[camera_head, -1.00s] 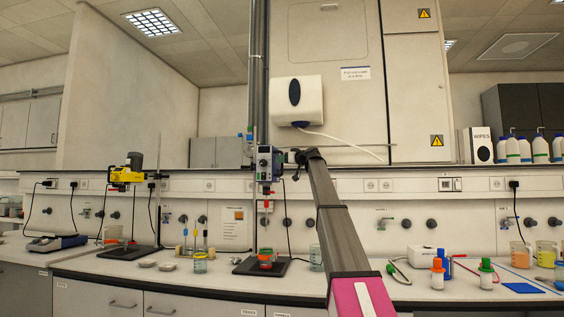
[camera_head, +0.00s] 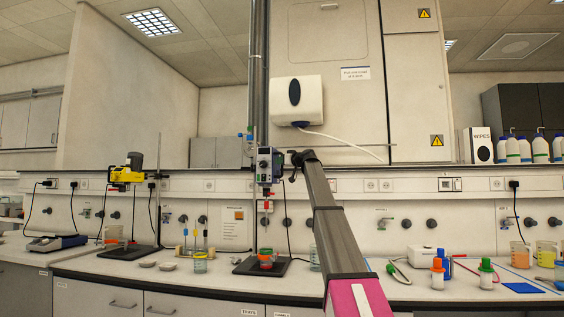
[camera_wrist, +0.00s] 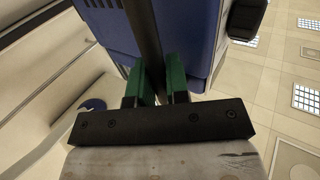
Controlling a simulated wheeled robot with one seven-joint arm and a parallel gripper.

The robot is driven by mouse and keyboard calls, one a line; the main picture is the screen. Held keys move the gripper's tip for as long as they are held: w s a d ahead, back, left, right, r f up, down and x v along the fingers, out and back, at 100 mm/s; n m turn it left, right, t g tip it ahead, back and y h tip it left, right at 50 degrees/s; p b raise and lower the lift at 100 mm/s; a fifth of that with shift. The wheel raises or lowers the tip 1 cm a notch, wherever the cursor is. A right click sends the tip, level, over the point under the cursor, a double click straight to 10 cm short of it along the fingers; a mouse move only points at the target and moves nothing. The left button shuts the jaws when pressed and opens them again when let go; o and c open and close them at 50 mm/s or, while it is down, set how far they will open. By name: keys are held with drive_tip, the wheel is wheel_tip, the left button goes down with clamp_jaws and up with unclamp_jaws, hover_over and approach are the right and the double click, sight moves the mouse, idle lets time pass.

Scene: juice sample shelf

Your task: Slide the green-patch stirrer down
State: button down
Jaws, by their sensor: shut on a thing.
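A blue-and-grey overhead stirrer (camera_head: 264,166) hangs on an upright stand in the middle of the bench, with a thin shaft and red piece below it. Below stands a beaker with red-orange contents (camera_head: 266,259) on the dark stand base (camera_head: 250,267). My gripper (camera_head: 288,160) is at the stirrer's right side, shut on it. In the wrist view the blue stirrer body (camera_wrist: 112,40) fills the top, with a dark upright bar. My gripper's green-and-black fingers (camera_wrist: 161,85) close in at it; the exact contact is hidden.
A yellow stirrer (camera_head: 125,176) on its own stand is at the left. A glass jar (camera_head: 200,262) stands left of the dark base. A white box (camera_head: 425,258) and several bottles are at the right. A white dispenser (camera_head: 297,101) hangs on the wall above.

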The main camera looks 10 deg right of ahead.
wheel_tip(320, 180, down, 17)
idle(0.6)
drive_tip(key=shift+s, duration=0.1)
drive_tip(key=c, duration=1.1)
unclamp_jaws()
drive_tip(key=shift+r, duration=0.1)
drive_tip(key=v, duration=1)
drive_tip(key=shift+s+d, duration=0.25)
drive_tip(key=shift+d, duration=0.05)
